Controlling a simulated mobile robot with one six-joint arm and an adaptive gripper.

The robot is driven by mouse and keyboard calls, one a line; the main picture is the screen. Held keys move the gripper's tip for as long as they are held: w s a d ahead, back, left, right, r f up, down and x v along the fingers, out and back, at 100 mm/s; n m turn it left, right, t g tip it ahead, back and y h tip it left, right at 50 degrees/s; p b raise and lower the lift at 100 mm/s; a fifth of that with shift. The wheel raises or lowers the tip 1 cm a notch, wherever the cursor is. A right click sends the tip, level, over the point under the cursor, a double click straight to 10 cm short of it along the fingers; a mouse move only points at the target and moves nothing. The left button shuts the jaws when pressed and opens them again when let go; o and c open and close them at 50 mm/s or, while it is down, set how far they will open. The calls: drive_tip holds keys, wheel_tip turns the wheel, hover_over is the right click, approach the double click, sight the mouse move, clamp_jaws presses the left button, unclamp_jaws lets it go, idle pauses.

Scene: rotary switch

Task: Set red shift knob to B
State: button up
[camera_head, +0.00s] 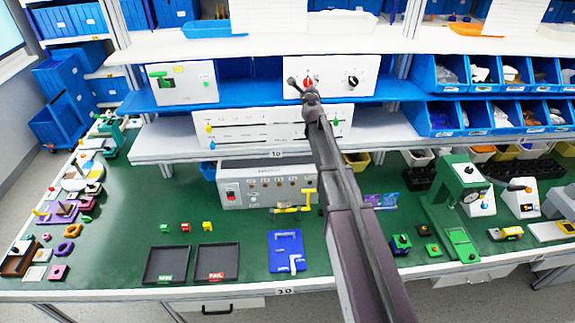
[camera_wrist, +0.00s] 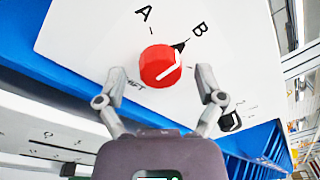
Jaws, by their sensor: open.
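The red shift knob (camera_wrist: 160,66) is on a white panel (camera_wrist: 85,45) in the wrist view. The letters A and B are printed above it, A to the upper left and B to the upper right. A black wedge shows at the knob's upper right edge, on the side of B. A white line crosses the knob's face. My gripper (camera_wrist: 162,80) is open, with one finger on each side of the knob; I cannot tell whether they touch it. In the head view the red knob (camera_head: 308,81) shows just behind my gripper (camera_head: 301,88).
A black knob (camera_head: 353,81) sits to the right on the same panel and shows by my right finger in the wrist view (camera_wrist: 230,122). Another white panel (camera_head: 182,83) stands to the left on the blue shelf. Blue bins (camera_head: 440,75) line the right.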

drive_tip(key=shift+m, duration=0.7)
drive_tip(key=s+a, duration=0.1)
drive_tip(key=s, duration=1.3)
drive_tip(key=s+a+f+n+g+y+b, duration=0.2)
drive_tip(key=s+a+f+n+b, duration=0.1)
drive_tip(key=f+n+b, duration=0.1)
drive_tip(key=s+a+f+n+g+y+b, duration=0.2)
drive_tip(key=a+f+n+y+b, duration=0.1)
drive_tip(key=f+n, duration=0.4)
drive_tip(key=s+a+f+n+g+y+b, duration=0.2)
drive_tip(key=s+a+f+n+y+b, duration=0.1)
drive_tip(key=f+n, duration=0.3)
drive_tip(key=shift+s+f+b, duration=0.35)
drive_tip(key=shift+f+b, duration=0.4)
drive_tip(key=shift+b, duration=0.1)
